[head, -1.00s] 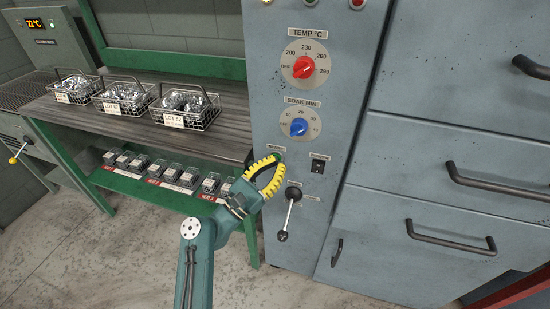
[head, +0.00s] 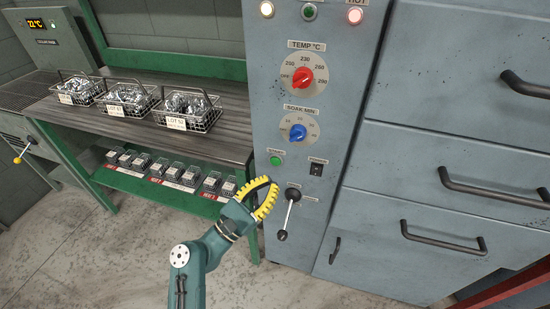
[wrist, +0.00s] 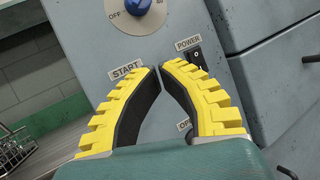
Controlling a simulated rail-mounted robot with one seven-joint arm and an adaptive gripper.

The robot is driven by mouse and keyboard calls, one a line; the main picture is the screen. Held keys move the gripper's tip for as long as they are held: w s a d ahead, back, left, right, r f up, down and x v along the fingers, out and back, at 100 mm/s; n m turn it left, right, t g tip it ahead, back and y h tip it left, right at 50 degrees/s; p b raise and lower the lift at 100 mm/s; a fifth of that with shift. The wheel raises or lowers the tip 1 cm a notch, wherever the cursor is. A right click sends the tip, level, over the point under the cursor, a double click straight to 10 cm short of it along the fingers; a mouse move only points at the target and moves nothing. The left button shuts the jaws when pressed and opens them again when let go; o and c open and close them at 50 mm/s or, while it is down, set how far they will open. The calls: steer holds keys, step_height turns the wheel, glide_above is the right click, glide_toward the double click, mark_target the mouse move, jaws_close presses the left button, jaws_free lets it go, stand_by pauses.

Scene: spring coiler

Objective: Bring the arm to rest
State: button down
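My gripper (head: 271,182) has yellow ribbed fingers with dark inner pads. It is empty, and its fingertips come together with at most a sliver between them. In the head view it is in front of the grey oven panel (head: 262,75), just below the green start button (head: 276,161) and left of the black-knobbed lever (head: 289,214). In the wrist view my gripper (wrist: 160,67) points at the panel, between the START label (wrist: 126,70) and the POWER switch (wrist: 196,57). The start button is hidden behind a finger there.
The red temperature dial (head: 303,77) and blue soak dial (head: 298,132) are above. Drawer handles (head: 490,188) stick out at right. At left, a bench (head: 215,145) holds wire baskets (head: 188,110) of metal parts, with small boxes (head: 160,167) on the green shelf below. Floor in front is open.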

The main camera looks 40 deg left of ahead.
steer(key=shift+s+d, duration=0.1)
steer(key=shift+s, duration=0.1)
stand_by(0.7)
